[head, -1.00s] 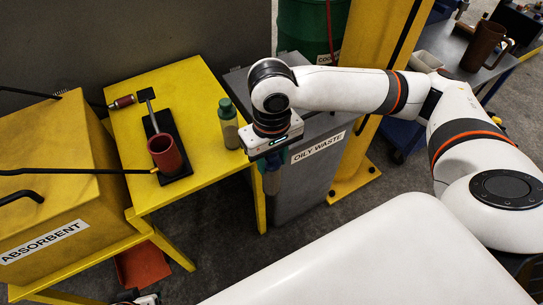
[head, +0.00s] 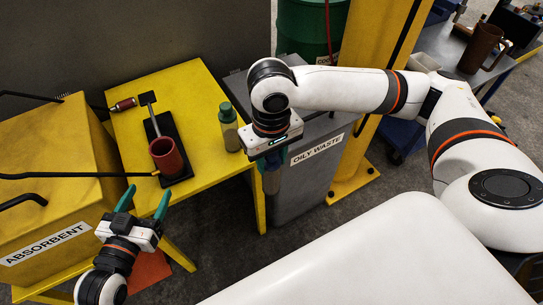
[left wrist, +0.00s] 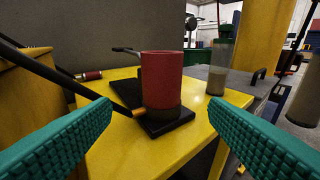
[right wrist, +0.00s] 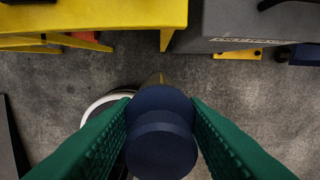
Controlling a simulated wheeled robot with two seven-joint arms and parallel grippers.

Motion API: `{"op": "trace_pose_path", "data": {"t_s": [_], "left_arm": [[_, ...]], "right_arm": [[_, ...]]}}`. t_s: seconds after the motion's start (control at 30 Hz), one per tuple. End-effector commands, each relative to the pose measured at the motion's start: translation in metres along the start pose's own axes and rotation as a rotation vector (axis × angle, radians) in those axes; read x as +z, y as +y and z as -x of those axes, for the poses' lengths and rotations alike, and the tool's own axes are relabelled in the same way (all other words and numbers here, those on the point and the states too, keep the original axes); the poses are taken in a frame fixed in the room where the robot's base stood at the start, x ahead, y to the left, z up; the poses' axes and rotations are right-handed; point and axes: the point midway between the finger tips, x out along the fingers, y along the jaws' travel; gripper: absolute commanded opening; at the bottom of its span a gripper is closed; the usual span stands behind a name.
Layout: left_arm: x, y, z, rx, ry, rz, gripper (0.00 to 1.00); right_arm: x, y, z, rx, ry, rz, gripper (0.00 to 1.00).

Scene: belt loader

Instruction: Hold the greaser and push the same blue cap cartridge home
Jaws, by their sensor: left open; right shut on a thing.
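The greaser (head: 165,155) has an upright red cylinder on a black base, on the yellow table. It also stands ahead of my left gripper in the left wrist view (left wrist: 162,80). My left gripper (head: 145,200) is open and empty, in front of the greaser and apart from it, one finger to each side in the left wrist view. My right gripper (right wrist: 160,125) is shut on the blue cap cartridge (right wrist: 160,140), whose dark blue end faces the camera. In the head view it hangs in the air right of the table; the cartridge (head: 271,181) is partly hidden.
A green-capped bottle (head: 228,128) stands on the table's right side. A small red cartridge (head: 122,104) lies at the back left. The yellow absorbent bin (head: 60,150) is left, with black rods reaching toward the greaser. The grey oily waste bin (head: 310,175) is right.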

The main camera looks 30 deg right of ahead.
Motion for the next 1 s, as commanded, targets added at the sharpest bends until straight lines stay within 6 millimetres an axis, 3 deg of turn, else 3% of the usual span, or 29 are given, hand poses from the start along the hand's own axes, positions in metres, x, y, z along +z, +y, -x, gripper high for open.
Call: {"op": "trace_pose_path", "data": {"t_s": [0.27, 0.6, 1.0], "left_arm": [[0.011, -0.002, -0.013, -0.021, -0.055, -0.004, 0.69], [0.012, -0.003, -0.062, -0.022, -0.054, -0.005, 0.69], [0.017, -0.004, -0.099, -0.021, -0.051, -0.004, 0.69]], "right_arm": [[0.0, 0.0, -0.006, 0.0, -0.001, 0.0, 0.0], [0.0, 0.0, -0.029, 0.0, -0.001, 0.0, 0.0], [0.0, 0.0, -0.024, 0.0, -0.001, 0.0, 0.0]]}}
